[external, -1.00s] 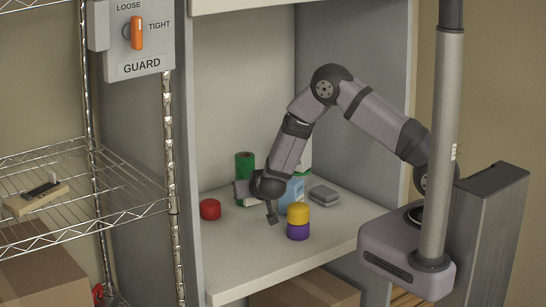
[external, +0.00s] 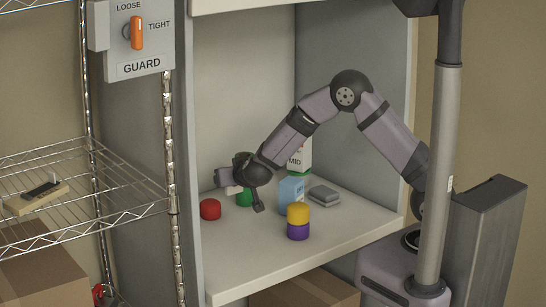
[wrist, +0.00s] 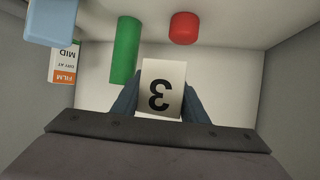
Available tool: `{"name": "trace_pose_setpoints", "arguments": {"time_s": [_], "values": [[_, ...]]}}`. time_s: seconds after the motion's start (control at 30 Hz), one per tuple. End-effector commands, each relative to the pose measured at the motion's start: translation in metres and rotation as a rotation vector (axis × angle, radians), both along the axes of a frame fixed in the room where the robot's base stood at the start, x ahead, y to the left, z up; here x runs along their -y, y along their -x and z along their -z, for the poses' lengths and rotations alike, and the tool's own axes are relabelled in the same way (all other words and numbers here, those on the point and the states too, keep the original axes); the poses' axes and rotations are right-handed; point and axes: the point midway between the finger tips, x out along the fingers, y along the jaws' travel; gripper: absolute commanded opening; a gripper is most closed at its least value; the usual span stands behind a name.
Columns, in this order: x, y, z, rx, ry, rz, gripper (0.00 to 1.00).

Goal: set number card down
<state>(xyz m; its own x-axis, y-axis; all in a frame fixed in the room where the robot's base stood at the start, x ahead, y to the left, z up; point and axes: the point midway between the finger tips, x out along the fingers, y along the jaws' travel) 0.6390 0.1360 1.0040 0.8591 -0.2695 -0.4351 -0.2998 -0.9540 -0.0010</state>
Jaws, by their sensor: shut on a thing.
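A small white piece of the card (external: 233,190) shows under the wrist there. I cannot tell whether the card touches the shelf.
A red cylinder (external: 210,209) stands left of my gripper, and the green cylinder (wrist: 127,50) is close by. A blue container (external: 291,193), a "MID" film box (external: 299,157), grey blocks (external: 324,195) and a yellow piece (external: 298,212) on a purple one (external: 298,231) are rightward. The shelf front (external: 250,265) is clear.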

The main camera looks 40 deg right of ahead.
Motion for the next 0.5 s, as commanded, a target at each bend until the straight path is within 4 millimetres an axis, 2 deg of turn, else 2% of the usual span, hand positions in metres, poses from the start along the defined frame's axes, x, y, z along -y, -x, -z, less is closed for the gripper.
{"name": "trace_pose_setpoints", "arguments": {"time_s": [0.03, 0.1, 0.23, 0.37, 0.5], "values": [[-0.014, -0.001, -0.003, 0.011, -0.010, -0.019, 0.18], [-0.028, 0.004, -0.016, 0.011, -0.009, -0.044, 0.18], [-0.047, 0.019, -0.038, 0.010, -0.010, -0.076, 0.18], [-0.055, 0.046, -0.052, 0.009, -0.008, -0.084, 0.18], [-0.046, 0.083, -0.054, 0.004, -0.003, -0.067, 0.18]]}}
